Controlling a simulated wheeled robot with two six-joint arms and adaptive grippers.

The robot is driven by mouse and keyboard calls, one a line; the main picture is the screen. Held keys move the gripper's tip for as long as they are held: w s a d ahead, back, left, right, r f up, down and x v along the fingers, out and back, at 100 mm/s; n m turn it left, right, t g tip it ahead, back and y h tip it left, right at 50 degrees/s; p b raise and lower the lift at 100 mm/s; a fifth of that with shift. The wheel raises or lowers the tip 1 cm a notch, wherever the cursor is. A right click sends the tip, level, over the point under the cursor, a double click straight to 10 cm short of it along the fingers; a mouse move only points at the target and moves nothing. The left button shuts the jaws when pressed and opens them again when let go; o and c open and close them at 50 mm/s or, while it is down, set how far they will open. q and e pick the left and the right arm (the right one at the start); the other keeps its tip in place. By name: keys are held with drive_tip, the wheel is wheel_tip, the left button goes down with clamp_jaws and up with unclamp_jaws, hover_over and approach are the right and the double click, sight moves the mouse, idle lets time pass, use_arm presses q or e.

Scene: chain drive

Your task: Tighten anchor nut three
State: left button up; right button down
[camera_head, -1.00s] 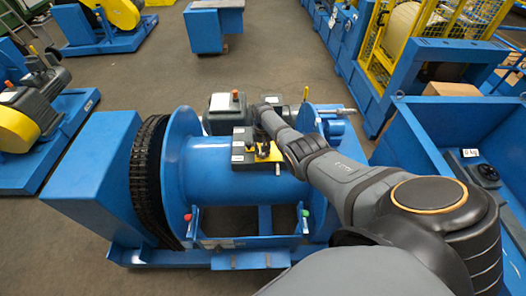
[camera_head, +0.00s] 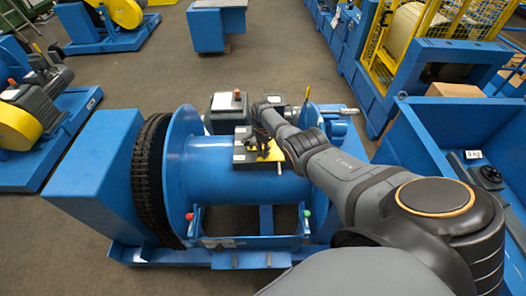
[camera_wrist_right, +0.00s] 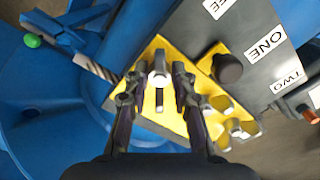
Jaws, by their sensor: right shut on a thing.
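A yellow plate (camera_wrist_right: 160,112) sits on the blue drum (camera_wrist_right: 85,120), beside a dark box (camera_wrist_right: 255,40) with labels ONE (camera_wrist_right: 265,47) and TWO (camera_wrist_right: 288,82). My right gripper (camera_wrist_right: 158,80) is over the plate, shut on a silver nut (camera_wrist_right: 160,62) between its fingertips. I cannot tell the nut's number. Several other silver nuts (camera_wrist_right: 220,105) stand to the right, near a black knob (camera_wrist_right: 227,68). In the head view the right gripper (camera_head: 262,148) reaches the yellow plate (camera_head: 270,153) from above; the nuts are too small to tell. My left gripper is out of view.
A dark chain (camera_head: 148,175) rings the drum's left flange (camera_head: 182,165). A blue guard box (camera_head: 100,170) is left of it. A blue bin (camera_head: 425,150) stands at right. Open floor (camera_head: 270,55) lies behind.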

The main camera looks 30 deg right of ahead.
drive_tip(key=m, duration=0.4)
drive_tip(key=shift+w+d+r, duration=0.15)
drive_tip(key=shift+w+r, duration=0.05)
drive_tip(key=shift+w, duration=0.15)
drive_tip(key=shift+w+d+m+b, duration=0.1)
drive_tip(key=shift+m+b, duration=0.2)
drive_tip(key=shift+m, duration=1.5)
drive_tip(key=c, duration=1.4)
unclamp_jaws()
drive_tip(key=shift+c, duration=0.2)
drive_tip(key=shift+f, duration=0.1)
wheel_tip(320, 180, up, 12)
drive_tip(key=shift+s, duration=0.2)
